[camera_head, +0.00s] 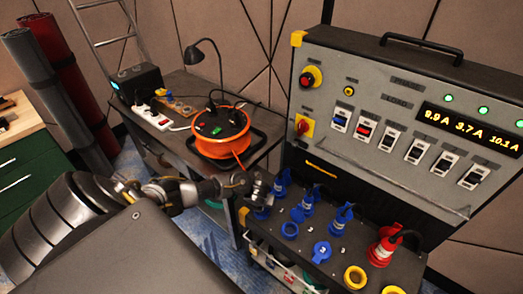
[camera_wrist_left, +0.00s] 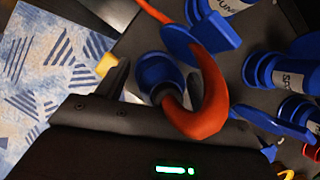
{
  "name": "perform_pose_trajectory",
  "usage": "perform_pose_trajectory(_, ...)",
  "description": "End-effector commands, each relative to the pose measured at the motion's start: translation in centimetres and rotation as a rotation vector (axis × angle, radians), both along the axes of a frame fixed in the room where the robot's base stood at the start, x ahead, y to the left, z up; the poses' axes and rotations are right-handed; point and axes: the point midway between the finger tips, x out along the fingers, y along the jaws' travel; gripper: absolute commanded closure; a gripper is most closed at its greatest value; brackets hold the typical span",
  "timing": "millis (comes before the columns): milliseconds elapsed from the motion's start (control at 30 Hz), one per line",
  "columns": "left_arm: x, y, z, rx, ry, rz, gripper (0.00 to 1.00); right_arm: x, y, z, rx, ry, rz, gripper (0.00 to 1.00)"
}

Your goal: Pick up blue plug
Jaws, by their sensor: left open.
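My left gripper (camera_head: 262,190) is open at the left end of the socket panel, close to the leftmost blue plug (camera_head: 282,183). Two more blue plugs, (camera_head: 307,204) and (camera_head: 342,218), stand upright in the panel further right. In the left wrist view a round blue piece (camera_wrist_left: 158,72) lies just beyond the dark gripper body, beside a dark finger. More blue connectors (camera_wrist_left: 296,76) show at right.
Blue sockets (camera_head: 290,230) and (camera_head: 321,252), a red plug (camera_head: 384,248) and yellow rings (camera_head: 355,277) crowd the panel. The grey control cabinet (camera_head: 400,110) rises behind. An orange cable reel (camera_head: 221,140) sits on the dark bench with a lamp (camera_head: 194,54) and power strips.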

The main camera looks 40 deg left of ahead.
Motion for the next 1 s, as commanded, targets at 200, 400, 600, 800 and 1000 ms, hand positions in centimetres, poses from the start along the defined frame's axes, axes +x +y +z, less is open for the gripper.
perform_pose_trajectory(200,-0.02,0.00,0.01,0.000,0.000,0.000,0.57,0.01,-0.21,0.01,-0.002,0.000,0.001,0.64)
perform_pose_trajectory(400,-0.03,-0.01,0.00,0.000,0.001,0.000,0.83,0.02,-0.23,0.00,-0.003,-0.001,0.001,0.64)
perform_pose_trajectory(600,-0.12,-0.03,-0.09,0.000,0.002,0.000,0.89,0.02,-0.22,-0.01,-0.002,0.000,0.001,0.64)
perform_pose_trajectory(800,-0.18,-0.06,-0.15,-0.001,0.004,-0.001,0.89,0.01,-0.20,-0.02,-0.002,0.000,0.000,0.64)
perform_pose_trajectory(1000,-0.18,-0.10,0.75,-0.002,0.005,-0.001,0.89,0.00,-0.19,0.21,-0.002,0.001,0.000,0.64)
